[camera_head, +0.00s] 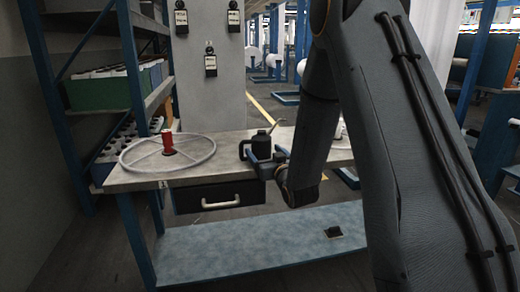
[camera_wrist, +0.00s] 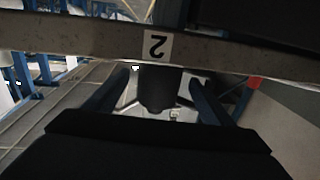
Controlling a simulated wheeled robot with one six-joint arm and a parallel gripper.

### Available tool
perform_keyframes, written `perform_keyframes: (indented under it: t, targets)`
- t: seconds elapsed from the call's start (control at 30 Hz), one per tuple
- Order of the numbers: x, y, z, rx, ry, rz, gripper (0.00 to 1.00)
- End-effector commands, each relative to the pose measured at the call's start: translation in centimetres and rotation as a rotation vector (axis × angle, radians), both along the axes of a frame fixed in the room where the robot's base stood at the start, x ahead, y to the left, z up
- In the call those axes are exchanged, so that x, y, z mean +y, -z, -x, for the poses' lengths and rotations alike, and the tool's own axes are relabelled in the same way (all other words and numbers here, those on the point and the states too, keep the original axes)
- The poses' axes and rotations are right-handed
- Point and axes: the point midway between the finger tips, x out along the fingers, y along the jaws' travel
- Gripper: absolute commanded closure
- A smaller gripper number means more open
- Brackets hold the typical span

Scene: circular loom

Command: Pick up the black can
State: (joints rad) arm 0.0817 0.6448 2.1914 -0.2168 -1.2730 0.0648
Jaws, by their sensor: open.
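The black can (camera_head: 259,145), with a thin spout pointing up and to the right, stands upright on the workbench (camera_head: 215,172) near its front edge. My gripper (camera_head: 265,160) is at the can, reaching in from the front right at about the height of the bench top. In the wrist view my gripper (camera_wrist: 157,92) is open, with one dark finger on each side of a black shape that looks like the can (camera_wrist: 157,88). Whether either finger touches it, I cannot tell. Part of the can's lower right is hidden behind my gripper.
A white spoked ring (camera_head: 140,163) with a red spool (camera_head: 168,143) lies on the left of the bench. A black drawer (camera_head: 215,195) hangs under the top. A blue shelf rack (camera_head: 133,75) stands at the left. A small dark item (camera_head: 333,233) lies on the lower shelf (camera_head: 255,245).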

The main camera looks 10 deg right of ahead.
Motion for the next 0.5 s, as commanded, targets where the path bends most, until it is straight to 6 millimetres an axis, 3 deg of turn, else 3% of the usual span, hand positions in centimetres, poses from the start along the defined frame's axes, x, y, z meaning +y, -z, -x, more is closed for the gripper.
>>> perform_keyframes:
  t: [0.1, 0.37, 0.5]
  targets:
    - [0.11, 0.06, -1.06, 0.0, 0.001, 0.0, 0.23]
    - [0.12, 0.05, -1.27, 0.001, 0.001, 0.0, 0.23]
    - [0.11, 0.05, -1.27, 0.001, 0.001, 0.0, 0.45]
